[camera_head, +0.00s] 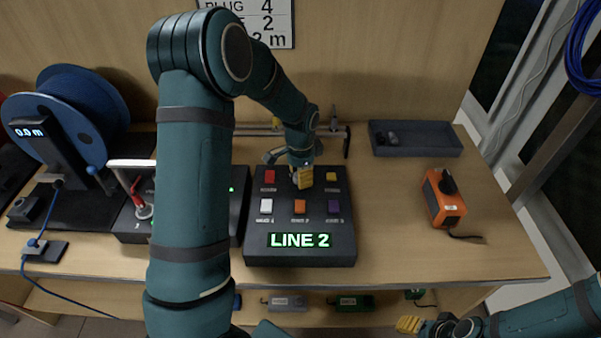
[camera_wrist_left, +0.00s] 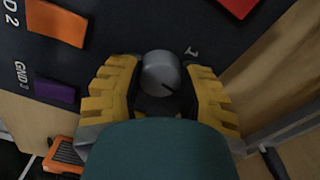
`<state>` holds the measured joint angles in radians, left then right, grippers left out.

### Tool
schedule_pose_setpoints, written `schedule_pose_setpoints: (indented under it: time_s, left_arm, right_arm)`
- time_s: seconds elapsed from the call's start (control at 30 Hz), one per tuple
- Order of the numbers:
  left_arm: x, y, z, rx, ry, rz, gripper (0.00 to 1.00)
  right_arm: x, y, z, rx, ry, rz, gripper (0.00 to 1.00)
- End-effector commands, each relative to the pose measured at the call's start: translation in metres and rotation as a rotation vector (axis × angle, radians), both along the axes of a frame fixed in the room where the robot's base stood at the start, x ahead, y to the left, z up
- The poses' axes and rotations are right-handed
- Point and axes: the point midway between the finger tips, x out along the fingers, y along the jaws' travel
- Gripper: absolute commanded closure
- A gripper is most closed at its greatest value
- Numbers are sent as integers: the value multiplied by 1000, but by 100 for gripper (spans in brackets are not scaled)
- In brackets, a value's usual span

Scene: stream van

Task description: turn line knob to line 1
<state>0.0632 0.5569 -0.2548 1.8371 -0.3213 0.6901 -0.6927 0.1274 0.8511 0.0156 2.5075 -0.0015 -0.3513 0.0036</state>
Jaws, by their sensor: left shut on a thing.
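The black control box (camera_head: 347,250) stands on the bench in the head view, and its display (camera_head: 299,240) reads LINE 2. In the left wrist view, the yellow fingers of my left gripper are shut on a grey round knob (camera_wrist_left: 162,73). A dark mark shows on the knob's lower part. A printed 1 (camera_wrist_left: 191,52) is just beside it. My right gripper (camera_head: 410,325) is at the bottom right, apart from the box; its jaw opening is unclear.
White, orange and purple buttons line the box's middle. A box with a red-handled lever (camera_head: 137,192) and a blue cable reel (camera_head: 82,110) stand left. An orange device (camera_head: 444,199) and a grey tray (camera_head: 415,139) are right. The bench's front right is clear.

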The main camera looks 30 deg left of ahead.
Motion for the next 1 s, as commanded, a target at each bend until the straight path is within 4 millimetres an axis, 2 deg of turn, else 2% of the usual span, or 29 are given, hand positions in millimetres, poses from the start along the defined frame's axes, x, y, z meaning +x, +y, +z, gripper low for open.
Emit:
schedule_pose_setpoints:
  time_s: [1.0]
  left_arm:
    - [-1, -1, 0, 1, 4, 945, 98]
  right_arm:
    - [-2, 0, 27, 1, 6, -1, 53]
